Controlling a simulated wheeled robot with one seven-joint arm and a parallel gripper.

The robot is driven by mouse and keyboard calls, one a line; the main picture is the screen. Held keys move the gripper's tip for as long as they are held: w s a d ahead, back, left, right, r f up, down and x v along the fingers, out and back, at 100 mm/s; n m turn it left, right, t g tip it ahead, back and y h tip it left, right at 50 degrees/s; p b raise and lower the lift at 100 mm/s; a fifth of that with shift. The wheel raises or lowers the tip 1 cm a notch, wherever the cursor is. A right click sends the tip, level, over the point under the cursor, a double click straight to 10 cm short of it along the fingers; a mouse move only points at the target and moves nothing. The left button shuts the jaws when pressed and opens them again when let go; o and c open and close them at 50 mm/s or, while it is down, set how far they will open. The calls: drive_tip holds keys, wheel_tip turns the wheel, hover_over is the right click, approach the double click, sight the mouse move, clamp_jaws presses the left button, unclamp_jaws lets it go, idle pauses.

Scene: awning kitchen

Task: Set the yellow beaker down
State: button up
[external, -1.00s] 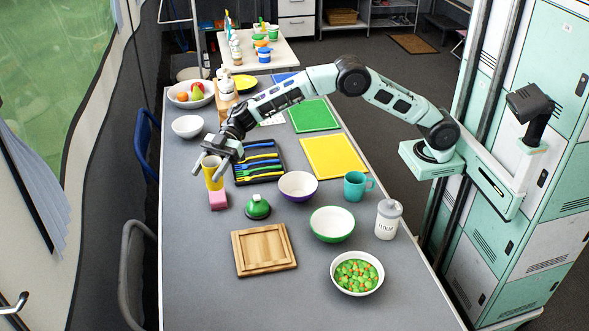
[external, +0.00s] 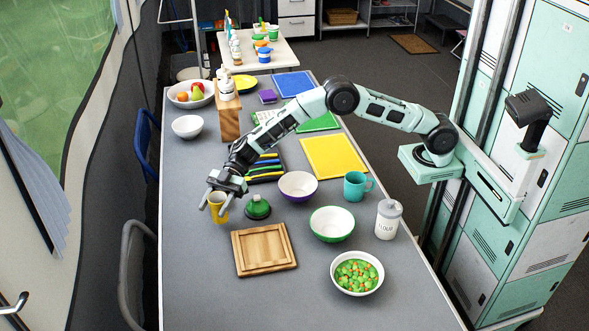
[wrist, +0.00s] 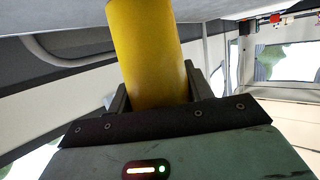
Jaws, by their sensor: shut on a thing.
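The yellow beaker (external: 219,212) is between the fingers of my gripper (external: 213,206), near the left side of the grey table in the external view. The gripper is shut on it. In the wrist view the beaker (wrist: 148,50) stands out from between the dark fingers and is cut off by the top edge. I cannot tell whether its base touches the table.
A green domed object (external: 257,208) is just right of the beaker, and a wooden board (external: 263,249) lies nearer the camera. A purple-sided bowl (external: 298,186) and a green bowl (external: 332,224) stand further right. The table's left front is clear.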

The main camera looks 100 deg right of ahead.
sight(215, 215)
drive_tip(key=shift+f, duration=1.4)
drive_tip(key=shift+f, duration=0.1)
drive_tip(key=o, duration=1)
drive_tip(key=shift+c, duration=0.2)
drive_tip(key=v, duration=1.2)
drive_tip(key=shift+p, duration=0.4)
